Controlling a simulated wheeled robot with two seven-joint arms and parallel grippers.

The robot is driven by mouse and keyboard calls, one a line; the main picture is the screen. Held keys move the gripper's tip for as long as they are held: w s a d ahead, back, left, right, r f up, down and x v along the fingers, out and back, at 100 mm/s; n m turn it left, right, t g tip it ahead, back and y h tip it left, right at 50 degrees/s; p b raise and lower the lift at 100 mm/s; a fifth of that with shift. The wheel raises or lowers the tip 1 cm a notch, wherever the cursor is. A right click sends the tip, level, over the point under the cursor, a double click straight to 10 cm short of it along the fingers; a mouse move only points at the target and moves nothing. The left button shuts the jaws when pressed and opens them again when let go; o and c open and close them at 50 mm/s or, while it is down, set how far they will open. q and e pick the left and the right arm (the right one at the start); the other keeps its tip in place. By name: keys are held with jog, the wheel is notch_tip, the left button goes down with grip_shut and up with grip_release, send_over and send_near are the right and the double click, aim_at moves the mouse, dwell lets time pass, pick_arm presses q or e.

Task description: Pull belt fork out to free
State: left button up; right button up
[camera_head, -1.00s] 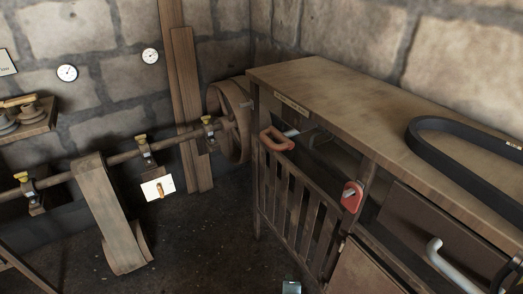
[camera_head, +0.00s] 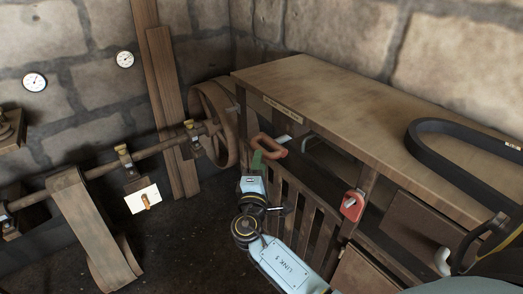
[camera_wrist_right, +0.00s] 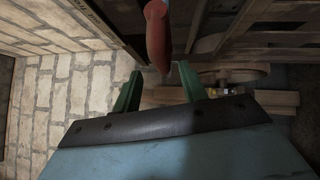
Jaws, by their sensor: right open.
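The fork's far end is hidden. My left gripper is not in view.
The workbench (camera_head: 310,85) carries a black belt (camera_head: 440,170). Below are a slatted gate (camera_head: 305,205), a red latch-like part (camera_head: 353,205) and a drawer (camera_head: 415,220). A wooden pulley (camera_head: 220,120) on a shaft stands left of the bench. Open floor (camera_head: 185,240) lies left of my arm.

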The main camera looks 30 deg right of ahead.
jog(key=shift+x, duration=2.75)
grip_shut()
